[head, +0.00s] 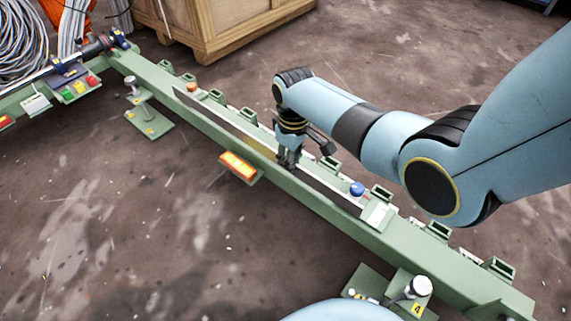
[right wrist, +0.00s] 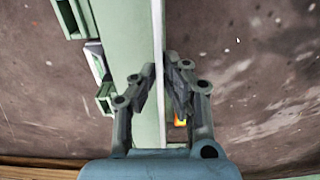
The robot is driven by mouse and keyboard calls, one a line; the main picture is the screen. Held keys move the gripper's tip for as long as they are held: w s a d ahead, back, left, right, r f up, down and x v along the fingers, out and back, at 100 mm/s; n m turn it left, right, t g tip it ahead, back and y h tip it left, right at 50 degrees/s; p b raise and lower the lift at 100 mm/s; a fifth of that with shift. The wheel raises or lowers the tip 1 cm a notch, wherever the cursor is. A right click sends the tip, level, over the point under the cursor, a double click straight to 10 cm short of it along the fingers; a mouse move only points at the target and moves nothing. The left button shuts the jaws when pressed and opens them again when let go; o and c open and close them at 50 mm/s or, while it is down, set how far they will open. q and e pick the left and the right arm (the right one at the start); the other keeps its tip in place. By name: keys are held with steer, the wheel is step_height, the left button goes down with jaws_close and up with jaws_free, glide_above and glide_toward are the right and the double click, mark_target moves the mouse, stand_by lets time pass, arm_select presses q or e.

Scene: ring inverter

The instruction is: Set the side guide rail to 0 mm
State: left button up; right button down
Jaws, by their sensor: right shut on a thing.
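The side guide rail (head: 232,131) is a long thin strip standing along the green beam, running from upper left to lower right in the head view. In the right wrist view the rail (right wrist: 158,40) is a narrow pale edge running up the picture. My right gripper (head: 289,163) points down at the middle of the rail. Its fingers (right wrist: 158,80) stand on either side of the rail and are shut on it. A blue knob (head: 357,188) and an orange knob (head: 193,88) sit along the rail. My left gripper is not in view.
The green beam (head: 320,202) carries several green brackets along its far side. An orange plate (head: 239,167) sticks out on the near side. A wooden crate (head: 215,30) stands behind.

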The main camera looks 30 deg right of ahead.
steer(key=shift+w+d, duration=0.1)
steer(key=shift+d, duration=0.2)
steer(key=c, duration=1.4)
jaws_free()
steer(key=shift+c, duration=0.2)
steer(key=shift+r, duration=0.35)
step_height(320, 180, up, 11)
steer(key=shift+r, duration=0.15)
